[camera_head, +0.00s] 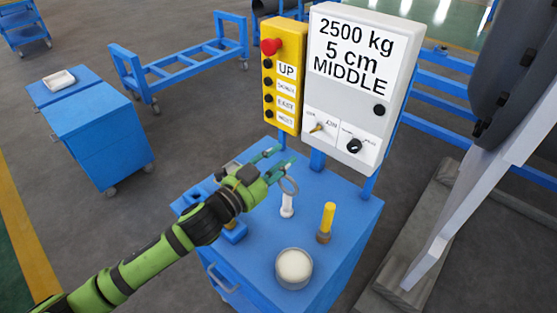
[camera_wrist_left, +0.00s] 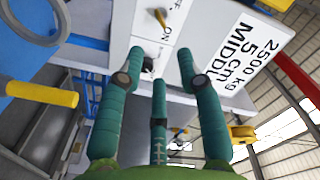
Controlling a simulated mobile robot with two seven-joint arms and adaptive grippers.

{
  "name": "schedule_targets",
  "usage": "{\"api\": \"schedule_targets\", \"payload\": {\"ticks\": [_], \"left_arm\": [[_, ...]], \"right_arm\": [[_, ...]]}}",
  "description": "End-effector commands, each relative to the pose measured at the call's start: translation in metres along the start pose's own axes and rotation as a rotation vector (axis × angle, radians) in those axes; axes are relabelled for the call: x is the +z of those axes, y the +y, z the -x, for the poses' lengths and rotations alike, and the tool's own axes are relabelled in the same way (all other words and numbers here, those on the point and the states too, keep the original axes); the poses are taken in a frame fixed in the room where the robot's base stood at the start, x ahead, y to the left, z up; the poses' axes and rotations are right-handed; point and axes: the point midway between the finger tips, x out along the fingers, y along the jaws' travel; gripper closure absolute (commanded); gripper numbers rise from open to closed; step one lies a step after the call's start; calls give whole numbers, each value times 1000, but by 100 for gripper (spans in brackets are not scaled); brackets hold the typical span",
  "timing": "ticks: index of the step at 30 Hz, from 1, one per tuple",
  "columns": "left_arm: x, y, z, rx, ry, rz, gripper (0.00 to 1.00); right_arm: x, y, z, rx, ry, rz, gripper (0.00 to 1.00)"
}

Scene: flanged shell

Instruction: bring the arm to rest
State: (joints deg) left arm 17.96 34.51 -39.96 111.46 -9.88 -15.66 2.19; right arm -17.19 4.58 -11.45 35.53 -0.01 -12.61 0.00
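My left arm (camera_head: 150,262) reaches in from the lower left in the head view. Its green gripper (camera_head: 280,168) is above the blue cart (camera_head: 335,265), in front of the control boxes. In the wrist view its teal fingers (camera_wrist_left: 163,85) are spread apart with nothing between them. They point toward the white control box (camera_head: 353,85), which carries the sign "2500 kg 5 cm MIDDLE" and knobs. The box also shows in the wrist view (camera_wrist_left: 195,30). The fingers look apart from it. My right gripper is in neither view.
On the cart stand a yellow-handled tool (camera_head: 327,220), a white-handled piece (camera_head: 287,207) close below the gripper, and a round pale container (camera_head: 293,266). A yellow button box (camera_head: 283,78) stands beside the white box. Another blue cart (camera_head: 95,125) stands left, across open floor.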

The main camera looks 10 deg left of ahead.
Motion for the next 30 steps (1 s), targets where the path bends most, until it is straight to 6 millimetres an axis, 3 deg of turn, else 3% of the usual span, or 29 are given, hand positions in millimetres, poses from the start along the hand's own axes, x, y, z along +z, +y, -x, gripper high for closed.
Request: {"api": "schedule_targets", "payload": {"ticks": [12, 17, 20, 23, 27, 30], "left_arm": [[0, 1, 0, 0, -4, 4, 64], [13, 14, 12, -12, -103, 98, 64], [34, 34, 34, -22, -261, 230, 64], [62, 59, 73, -21, -469, 387, 64], [93, 99, 143, 5, -767, 585, 64], [104, 122, 187, 30, -930, 681, 64]], "right_arm": [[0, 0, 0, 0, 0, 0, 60], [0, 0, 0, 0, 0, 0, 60], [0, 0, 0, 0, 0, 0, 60], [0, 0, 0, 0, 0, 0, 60], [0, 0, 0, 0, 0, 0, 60], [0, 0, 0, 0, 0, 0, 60]]}}
